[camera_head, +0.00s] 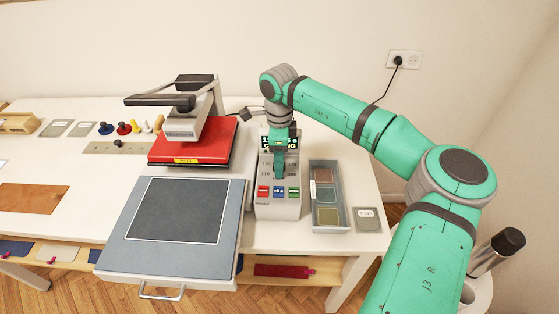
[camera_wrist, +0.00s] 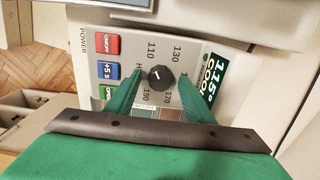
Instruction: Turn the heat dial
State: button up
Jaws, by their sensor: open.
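The heat dial (camera_wrist: 160,77) is a small black ribbed knob with a light pointer mark, ringed by numbers such as 110, 130, 170 and 190. It sits on the sloped face of a white control box (camera_head: 278,210). My gripper (camera_head: 280,172) points down over that face. In the wrist view the two green fingers (camera_wrist: 160,82) stand open, one on each side of the dial. I cannot tell whether they touch it. The display (camera_wrist: 211,80) reads 115° with a cooling word partly cut off. My gripper hides the dial in the head view.
Red, blue and green buttons (camera_wrist: 108,71) lie beside the dial. The heat press has a raised red plate (camera_head: 185,150) and a grey base pad (camera_head: 175,210) to the left. A tray of swatches (camera_head: 328,228) and a small card (camera_head: 368,219) lie to the right.

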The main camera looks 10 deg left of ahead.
notch_tip(320, 180, up, 11)
jog(key=shift+f, duration=0.2)
dwell(0.6)
